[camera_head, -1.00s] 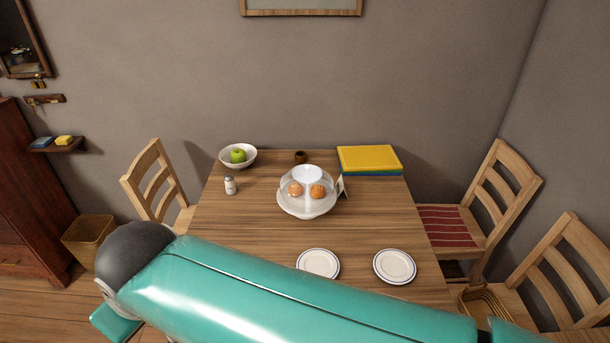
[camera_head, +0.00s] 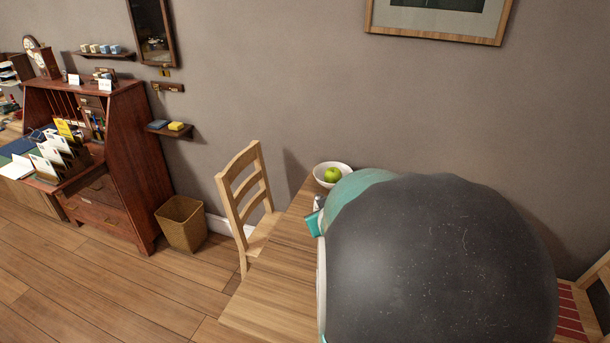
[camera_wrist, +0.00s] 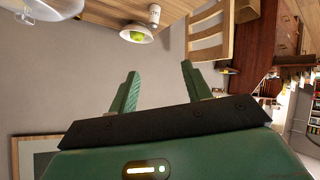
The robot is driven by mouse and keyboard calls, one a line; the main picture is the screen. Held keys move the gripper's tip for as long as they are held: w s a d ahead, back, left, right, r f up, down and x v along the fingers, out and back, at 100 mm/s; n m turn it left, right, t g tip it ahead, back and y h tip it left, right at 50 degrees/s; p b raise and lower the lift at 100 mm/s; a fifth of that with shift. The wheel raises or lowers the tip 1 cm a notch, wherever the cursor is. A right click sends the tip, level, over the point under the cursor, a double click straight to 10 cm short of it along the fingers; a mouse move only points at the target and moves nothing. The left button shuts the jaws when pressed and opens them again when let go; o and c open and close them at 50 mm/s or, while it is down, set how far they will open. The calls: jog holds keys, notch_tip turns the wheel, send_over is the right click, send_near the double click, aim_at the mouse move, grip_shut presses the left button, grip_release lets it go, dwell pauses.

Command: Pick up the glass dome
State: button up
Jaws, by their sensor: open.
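The glass dome (camera_wrist: 62,8) is clear and rounded and is cut off by the top left corner of the upside-down wrist view. In the head view my arm hides it. My gripper (camera_wrist: 158,70) is open, with two green ridged fingers apart and nothing between them. In the wrist view it points at the wall and the dome lies off to its upper left, apart from the fingers.
A white bowl (camera_head: 345,167) with a green apple (camera_head: 333,175) stands at the table's (camera_head: 270,290) back left. A white shaker (camera_wrist: 154,14) is near the bowl. A wooden chair (camera_head: 245,195) stands left of the table, with a bin (camera_head: 181,223) beyond. A framed picture (camera_head: 440,18) hangs above.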

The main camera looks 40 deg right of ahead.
jog(key=s+d+f+m+t+h, duration=0.25)
jog(key=s+d+f, duration=0.25)
jog(key=s+d, duration=0.4)
jog(key=s+d+f+m+t+h, duration=0.2)
jog(key=s+d+f+m+h, duration=0.3)
jog(key=s, duration=0.6)
jog(key=w+d, duration=0.3)
jog(key=w+d+n+y, duration=0.1)
jog(key=w+d, duration=0.2)
jog(key=d, duration=0.1)
jog(key=w+d+r+n+y, duration=0.1)
jog(key=w+d, duration=0.2)
jog(key=w, duration=0.1)
jog(key=shift+d+r, duration=0.1)
jog(key=shift+d, duration=0.2)
grip_shut()
